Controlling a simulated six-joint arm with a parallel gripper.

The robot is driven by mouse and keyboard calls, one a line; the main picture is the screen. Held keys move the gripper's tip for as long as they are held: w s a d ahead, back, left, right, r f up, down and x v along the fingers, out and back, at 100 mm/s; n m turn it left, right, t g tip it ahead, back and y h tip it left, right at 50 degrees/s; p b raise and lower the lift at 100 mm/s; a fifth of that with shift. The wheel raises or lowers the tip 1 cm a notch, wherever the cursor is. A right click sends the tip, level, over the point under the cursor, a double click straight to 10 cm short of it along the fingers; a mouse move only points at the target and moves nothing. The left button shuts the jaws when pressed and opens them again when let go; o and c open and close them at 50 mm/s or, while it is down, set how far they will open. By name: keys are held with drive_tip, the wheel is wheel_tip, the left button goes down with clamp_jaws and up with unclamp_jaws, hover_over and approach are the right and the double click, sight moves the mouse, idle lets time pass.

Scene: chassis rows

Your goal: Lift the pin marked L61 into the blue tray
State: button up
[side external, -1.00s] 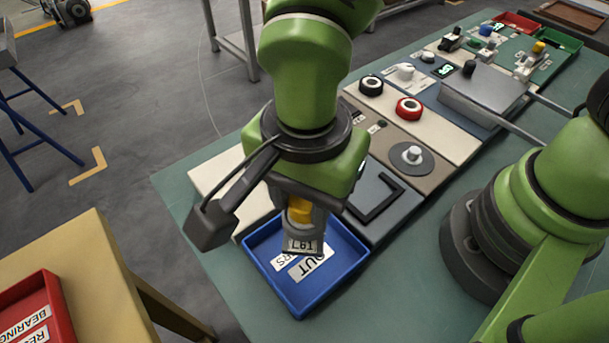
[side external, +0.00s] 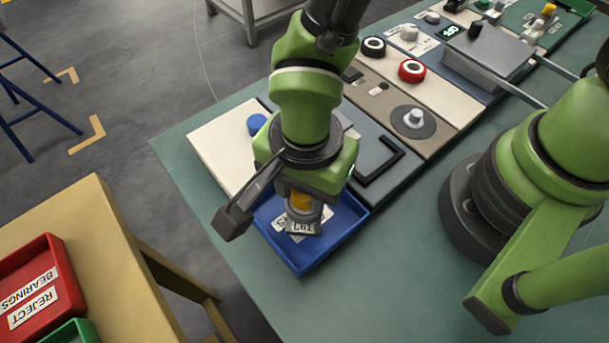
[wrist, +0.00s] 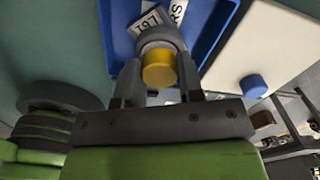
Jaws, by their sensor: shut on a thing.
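The pin marked L61 has a yellow cap and a grey body with a tag; its tag (side external: 303,228) shows in the side view. In the wrist view the yellow cap (wrist: 159,68) sits between the two fingers. My gripper (side external: 301,205) is shut on this pin and holds it upright over the blue tray (side external: 301,268); in the wrist view my gripper (wrist: 160,85) has a finger on each side of it. The tray's white labels lie partly hidden under the pin. I cannot tell whether the pin touches the tray floor.
A cream panel (side external: 222,150) with a blue knob (side external: 257,123) lies beside the tray. A grey panel with a black handle (side external: 380,165) is on the other side. A red reject tray (side external: 35,285) stands on the yellow table (side external: 105,235). Green bench (side external: 350,290) is clear in front.

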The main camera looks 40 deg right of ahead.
drive_tip(key=o, duration=1.2)
drive_tip(key=shift+c, duration=0.2)
wheel_tip(320, 180, up, 10)
drive_tip(key=shift+r, duration=4)
drive_tip(key=s+d+r+n+t+y, duration=0.1)
drive_tip(key=s+d+r+n+t, duration=0.1)
drive_tip(key=d, duration=0.8)
drive_tip(key=s+d+r+n+t, duration=0.2)
drive_tip(key=d+r+n+t, duration=0.3)
drive_tip(key=d+n, duration=0.2)
drive_tip(key=d, duration=0.2)
drive_tip(key=shift+s+d+y, duration=0.15)
drive_tip(key=shift+d+y, duration=0.25)
